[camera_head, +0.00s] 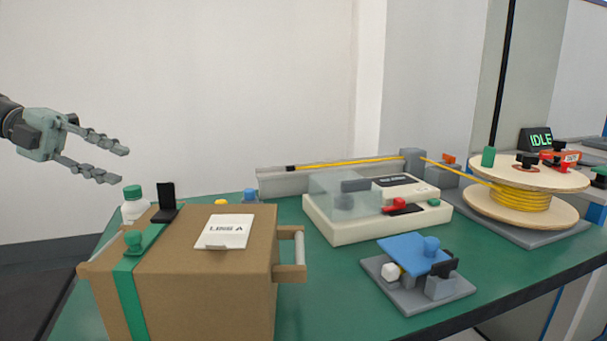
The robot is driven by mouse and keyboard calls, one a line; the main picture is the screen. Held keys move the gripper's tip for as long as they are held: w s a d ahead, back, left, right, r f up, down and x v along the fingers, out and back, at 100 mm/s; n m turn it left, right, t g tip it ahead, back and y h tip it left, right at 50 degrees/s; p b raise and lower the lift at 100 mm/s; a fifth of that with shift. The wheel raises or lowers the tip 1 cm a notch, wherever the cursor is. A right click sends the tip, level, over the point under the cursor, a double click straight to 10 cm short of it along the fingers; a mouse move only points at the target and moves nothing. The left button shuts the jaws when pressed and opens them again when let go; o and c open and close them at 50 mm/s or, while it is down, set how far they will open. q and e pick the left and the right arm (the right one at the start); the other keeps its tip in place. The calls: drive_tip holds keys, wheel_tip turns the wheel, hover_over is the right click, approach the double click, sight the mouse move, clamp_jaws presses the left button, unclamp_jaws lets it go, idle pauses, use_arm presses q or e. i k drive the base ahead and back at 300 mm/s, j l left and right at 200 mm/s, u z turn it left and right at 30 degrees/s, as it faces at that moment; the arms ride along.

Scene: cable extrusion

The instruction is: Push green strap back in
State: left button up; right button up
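The green strap (127,282) runs over the top of a brown box (205,285) and down its front face, near the left side. My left gripper (124,167) is in the air above and to the left of the box, pointing right. Its two fingers are apart with nothing between them. It does not touch the strap. My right gripper is not in view.
A white bottle with a green cap (134,208) stands behind the box. A light bar handle (293,255) sticks out of the box's right side. A cream machine (377,206), a blue-topped fixture (417,268) and a yellow cable spool (520,194) occupy the green table (335,293) rightward.

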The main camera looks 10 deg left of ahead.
sight(138, 242)
drive_tip(key=k, duration=1.5)
